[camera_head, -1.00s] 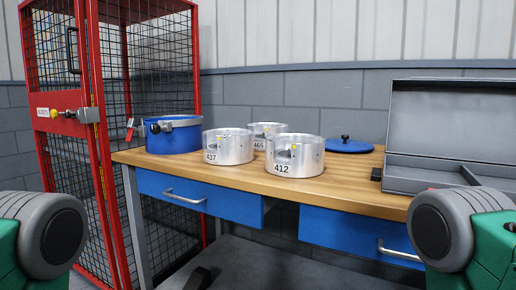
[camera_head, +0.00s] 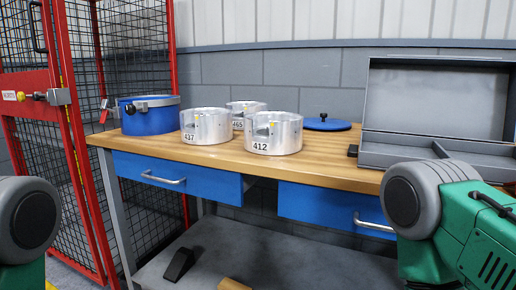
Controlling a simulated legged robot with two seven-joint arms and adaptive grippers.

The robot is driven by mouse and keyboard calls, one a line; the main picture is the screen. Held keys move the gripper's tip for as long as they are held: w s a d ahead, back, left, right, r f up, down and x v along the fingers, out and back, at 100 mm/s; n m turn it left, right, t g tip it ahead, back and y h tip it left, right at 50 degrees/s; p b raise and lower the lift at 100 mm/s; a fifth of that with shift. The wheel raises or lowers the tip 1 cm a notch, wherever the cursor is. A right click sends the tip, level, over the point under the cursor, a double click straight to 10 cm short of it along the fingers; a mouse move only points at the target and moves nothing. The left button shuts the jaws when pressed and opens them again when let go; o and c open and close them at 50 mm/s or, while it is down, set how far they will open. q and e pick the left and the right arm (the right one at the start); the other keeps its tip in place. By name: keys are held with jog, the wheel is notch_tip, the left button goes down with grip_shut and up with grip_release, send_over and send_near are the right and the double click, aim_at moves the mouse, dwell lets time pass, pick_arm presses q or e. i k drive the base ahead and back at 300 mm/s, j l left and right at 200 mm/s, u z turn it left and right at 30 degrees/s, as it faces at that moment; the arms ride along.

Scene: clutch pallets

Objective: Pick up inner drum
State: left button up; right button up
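Several silver drums stand upright on the wooden workbench (camera_head: 220,158). Drum 437 (camera_head: 208,122) is at the left, drum 412 (camera_head: 280,130) is at the front right, and drum 465 (camera_head: 246,107) is partly hidden behind them. A blue round container (camera_head: 150,118) with a grey band stands at the bench's left end. A blue lid (camera_head: 326,124) with a black knob lies flat behind drum 412. No drum is marked as the inner one. Green and grey parts of my arms show at the lower left and right edges. Neither gripper is in view.
An open grey case (camera_head: 440,150) stands at the bench's right end. Two blue drawers (camera_head: 185,180) sit under the top, the left one slightly pulled out. A red mesh cage (camera_head: 62,150) stands at the left. The bench's front strip is clear.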

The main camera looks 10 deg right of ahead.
aim_at(211, 126)
jog(key=z, duration=0.25)
jog(key=i+j+z, duration=0.1)
jog(key=j+z, duration=0.15)
jog(key=z, duration=0.15)
jog(key=i+j+z, duration=0.1)
jog(key=j+z, duration=0.15)
jog(key=z, duration=0.15)
jog(key=j+z, duration=0.25)
jog(key=z, duration=0.15)
